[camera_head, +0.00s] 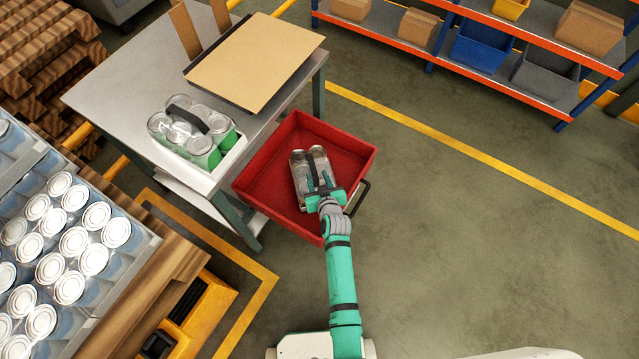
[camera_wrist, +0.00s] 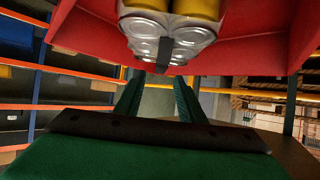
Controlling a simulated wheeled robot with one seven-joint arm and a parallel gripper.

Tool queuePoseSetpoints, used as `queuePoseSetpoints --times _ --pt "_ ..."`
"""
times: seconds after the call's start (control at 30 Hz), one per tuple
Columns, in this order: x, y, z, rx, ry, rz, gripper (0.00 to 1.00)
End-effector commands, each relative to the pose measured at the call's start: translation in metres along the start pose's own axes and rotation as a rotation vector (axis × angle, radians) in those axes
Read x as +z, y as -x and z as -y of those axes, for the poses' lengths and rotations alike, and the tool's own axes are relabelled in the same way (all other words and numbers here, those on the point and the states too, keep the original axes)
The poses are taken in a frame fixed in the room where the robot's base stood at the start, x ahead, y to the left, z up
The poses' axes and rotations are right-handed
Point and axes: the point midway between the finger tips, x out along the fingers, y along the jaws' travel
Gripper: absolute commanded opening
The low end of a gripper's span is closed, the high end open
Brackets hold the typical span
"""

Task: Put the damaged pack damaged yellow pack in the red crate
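The yellow pack (camera_head: 318,157) shows silvery can tops and a dark carry strap in the head view. It lies inside the red crate (camera_head: 262,195), right of the crate's middle. In the wrist view the pack (camera_wrist: 195,12) shows yellow can sides, silvery ends and the dark strap, with red crate walls (camera_wrist: 85,40) around it. My gripper (camera_head: 322,183) is at the near end of the pack. In the wrist view its two green fingers (camera_wrist: 158,88) are spread apart, with the strap beyond and between their tips; no contact is visible. The crate floor under the pack is hidden.
A grey table (camera_head: 125,85) beside the crate holds a green can pack in a white tray (camera_head: 232,160) and a cardboard sheet (camera_head: 255,62). A pallet of cans (camera_head: 60,235) stands at left. Shelves (camera_head: 480,50) stand at the back. Floor at right is clear.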

Motion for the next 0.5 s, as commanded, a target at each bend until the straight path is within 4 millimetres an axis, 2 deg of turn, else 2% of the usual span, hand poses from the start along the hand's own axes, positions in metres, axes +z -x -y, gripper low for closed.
queuePoseSetpoints --times 0.1,0.33,0.43,0.5 --pt "0.0 0.017 0.0 0.0 0.001 0.0 0.36" --pt "0.0 0.034 0.0 0.0 0.001 -0.001 0.36" --pt "0.005 0.046 -0.005 0.011 0.013 -0.004 0.36" --pt "0.01 0.063 -0.014 0.029 0.03 -0.012 0.36"
